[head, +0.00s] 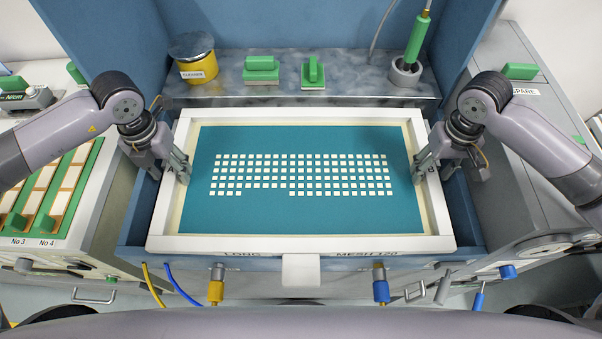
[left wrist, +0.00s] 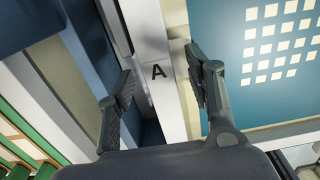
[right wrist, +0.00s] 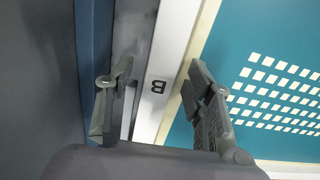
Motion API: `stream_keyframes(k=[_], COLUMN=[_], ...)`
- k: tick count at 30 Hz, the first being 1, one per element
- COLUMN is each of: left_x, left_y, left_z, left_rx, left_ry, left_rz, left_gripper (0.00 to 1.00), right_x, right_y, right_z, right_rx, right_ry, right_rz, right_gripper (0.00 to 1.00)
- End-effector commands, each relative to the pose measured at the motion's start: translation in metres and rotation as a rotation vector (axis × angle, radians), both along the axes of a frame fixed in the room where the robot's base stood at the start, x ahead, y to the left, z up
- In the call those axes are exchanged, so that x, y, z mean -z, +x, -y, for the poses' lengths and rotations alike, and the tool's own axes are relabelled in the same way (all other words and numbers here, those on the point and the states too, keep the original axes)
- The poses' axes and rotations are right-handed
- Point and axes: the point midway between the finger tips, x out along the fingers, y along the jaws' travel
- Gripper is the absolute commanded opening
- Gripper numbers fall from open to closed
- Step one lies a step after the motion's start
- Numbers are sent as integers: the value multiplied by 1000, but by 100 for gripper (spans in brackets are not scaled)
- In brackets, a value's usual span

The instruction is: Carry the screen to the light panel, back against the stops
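The screen (head: 300,243) is a white frame with teal mesh and rows of small pale squares. It lies flat over the blue sink unit in the middle of the head view. My left gripper (head: 170,170) is open over the left rail, one finger on each side of the mark A; that rail also shows in the left wrist view (left wrist: 158,100). My right gripper (head: 434,170) is open over the right rail at mark B, which also shows in the right wrist view (right wrist: 160,60). Finger contact with the rails is not clear. I cannot identify the light panel or stops.
Behind the screen, a metal shelf (head: 340,90) holds a yellow cleanser tub (head: 196,62), two green-handled tools (head: 261,72) and a green-handled tool in a cup (head: 414,45). A rack (head: 84,190) stands left, a grey cabinet (head: 500,170) right. Yellow and blue taps (head: 216,290) project in front.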

Motion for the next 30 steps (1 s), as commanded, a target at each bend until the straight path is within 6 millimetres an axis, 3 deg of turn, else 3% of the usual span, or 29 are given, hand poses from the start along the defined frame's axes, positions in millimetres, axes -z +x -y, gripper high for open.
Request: stream_keyframes(k=[21,30], left_x=[0,-1], left_y=[0,0], left_z=[0,0], left_rx=[0,0], left_ry=[0,0], left_rz=[0,0], left_gripper=[1,0], right_x=[0,0], right_y=[0,0], right_z=[0,0], right_rx=[0,0], right_ry=[0,0], right_rz=[0,0], right_gripper=[1,0])
